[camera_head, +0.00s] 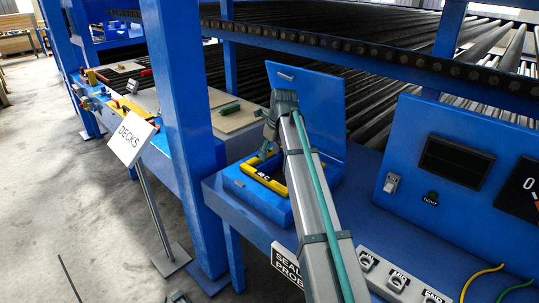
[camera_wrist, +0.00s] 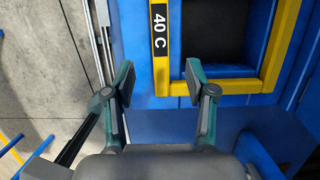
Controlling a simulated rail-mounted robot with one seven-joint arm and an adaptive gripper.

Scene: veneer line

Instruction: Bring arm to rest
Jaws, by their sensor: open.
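My gripper (camera_wrist: 158,85) is open in the wrist view, with its two green-and-grey fingers apart and nothing between them. It is over the front edge of a blue box with a yellow-rimmed dark opening (camera_wrist: 274,68) and a "40 C" label (camera_wrist: 159,32). In the head view my arm reaches forward from the lower right, and my gripper (camera_head: 268,150) is at the blue box (camera_head: 267,207), whose lid (camera_head: 318,105) stands raised behind. The arm hides part of the box. I cannot tell whether the fingers touch it.
A blue post (camera_head: 178,110) stands left of the box. A "DECKS" sign (camera_head: 133,138) stands on the floor. Racks of rollers (camera_head: 390,100) fill the back. Open floor (camera_head: 50,170) lies left.

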